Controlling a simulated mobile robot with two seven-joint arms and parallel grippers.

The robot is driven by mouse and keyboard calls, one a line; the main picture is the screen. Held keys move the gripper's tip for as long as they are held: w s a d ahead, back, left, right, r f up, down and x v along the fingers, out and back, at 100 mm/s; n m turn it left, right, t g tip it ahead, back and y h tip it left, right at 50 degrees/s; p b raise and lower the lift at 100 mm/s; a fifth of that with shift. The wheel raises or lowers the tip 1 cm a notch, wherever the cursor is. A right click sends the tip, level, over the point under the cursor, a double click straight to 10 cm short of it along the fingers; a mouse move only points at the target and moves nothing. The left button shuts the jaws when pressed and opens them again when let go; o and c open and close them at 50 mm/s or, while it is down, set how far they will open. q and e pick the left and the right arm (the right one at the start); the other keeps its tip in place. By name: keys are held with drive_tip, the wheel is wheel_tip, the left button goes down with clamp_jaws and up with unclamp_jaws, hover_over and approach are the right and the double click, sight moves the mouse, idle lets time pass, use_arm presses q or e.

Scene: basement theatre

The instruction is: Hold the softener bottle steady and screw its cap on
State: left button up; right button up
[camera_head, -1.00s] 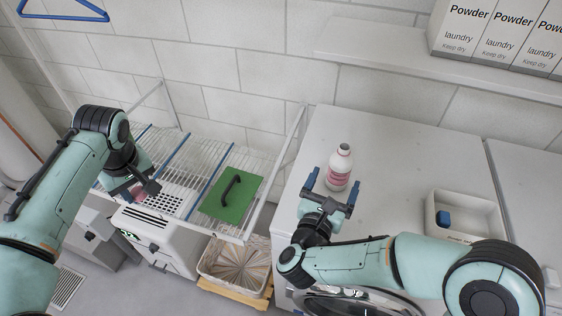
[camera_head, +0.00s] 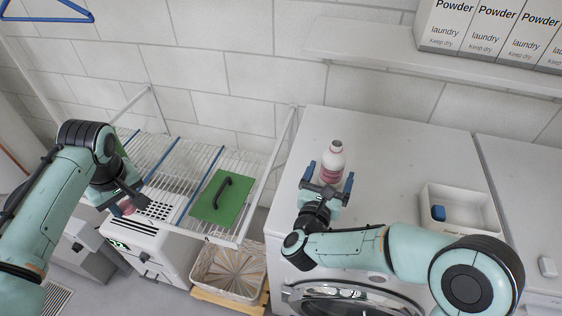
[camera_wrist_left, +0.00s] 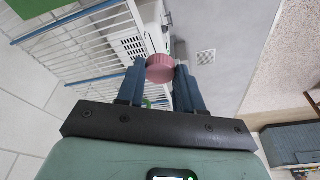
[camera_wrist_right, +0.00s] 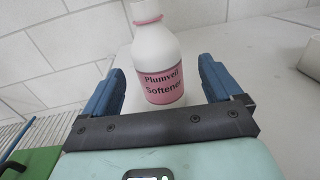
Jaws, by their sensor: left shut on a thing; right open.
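The softener bottle (camera_head: 331,160) is white with a pink label and stands upright on the white machine top. Its label reads "Plumveil Softener" in the right wrist view (camera_wrist_right: 158,62). My right gripper (camera_head: 330,181) is open, with its blue fingers on either side of the bottle's near part; no grip on it shows. My left gripper (camera_wrist_left: 160,72) is shut on the pink cap (camera_wrist_left: 160,68), held between its fingertips. In the head view the cap (camera_head: 127,207) is over at the left, above the white appliance, well away from the bottle.
A white tray (camera_head: 470,229) with a blue item (camera_head: 438,212) sits right of the bottle. A wire drying rack (camera_head: 172,164) with a green board (camera_head: 219,197) is on the left. Powder boxes (camera_head: 492,30) stand on a wall shelf. Machine top around the bottle is clear.

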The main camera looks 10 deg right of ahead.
use_arm(q)
drive_tip(key=shift+r, duration=0.1)
use_arm(e)
drive_tip(key=shift+w+d, duration=0.35)
drive_tip(key=shift+w, duration=0.15)
use_arm(q)
drive_tip(key=shift+r+p, duration=0.45)
drive_tip(key=shift+r, duration=0.05)
use_arm(e)
drive_tip(key=shift+x, duration=2.65)
drive_tip(key=shift+a+f, duration=0.15)
drive_tip(key=shift+c, duration=0.2)
drive_tip(key=c, duration=1.1)
